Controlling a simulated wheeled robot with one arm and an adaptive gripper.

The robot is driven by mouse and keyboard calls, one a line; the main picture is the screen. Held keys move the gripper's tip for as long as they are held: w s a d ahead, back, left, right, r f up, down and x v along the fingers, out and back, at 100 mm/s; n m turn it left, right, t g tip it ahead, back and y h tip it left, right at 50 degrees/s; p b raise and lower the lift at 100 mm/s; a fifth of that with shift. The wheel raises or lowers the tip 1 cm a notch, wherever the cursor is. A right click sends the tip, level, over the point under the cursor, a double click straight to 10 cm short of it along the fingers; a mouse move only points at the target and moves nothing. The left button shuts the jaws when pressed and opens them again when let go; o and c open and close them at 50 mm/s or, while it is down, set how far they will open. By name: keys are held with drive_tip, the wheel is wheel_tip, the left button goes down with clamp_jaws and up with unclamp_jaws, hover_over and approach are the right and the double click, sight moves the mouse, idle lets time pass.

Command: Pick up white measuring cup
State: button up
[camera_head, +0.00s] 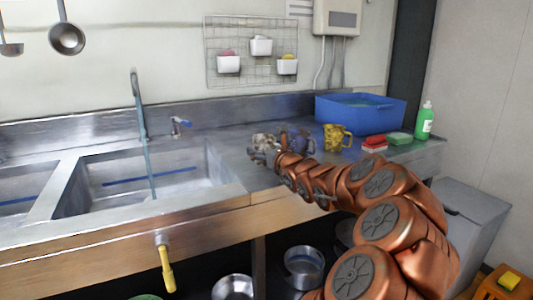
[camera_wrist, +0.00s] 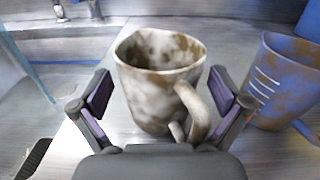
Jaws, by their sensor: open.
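The white measuring cup (camera_wrist: 155,92) stands upright on the steel counter in the wrist view, stained with brown patches, its handle toward me and to the right. My gripper (camera_wrist: 168,100) is open, with one finger to the left of the cup and one to the right near the handle. The cup is ahead of and between the fingers, and I cannot tell whether either touches it. In the head view the cup (camera_head: 263,140) is small and partly hidden by my gripper (camera_head: 266,157).
A blue stained cup (camera_wrist: 285,85) stands close to the right of my gripper. A yellow stained mug (camera_head: 336,138), a blue bin (camera_head: 360,113), red and green sponges (camera_head: 399,138) and a green bottle (camera_head: 425,120) are further right. The sink (camera_head: 140,178) lies to the left.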

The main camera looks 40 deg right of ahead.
drive_tip(key=shift+c, duration=0.3)
drive_tip(key=c, duration=1.1)
drive_tip(key=shift+r, duration=0.1)
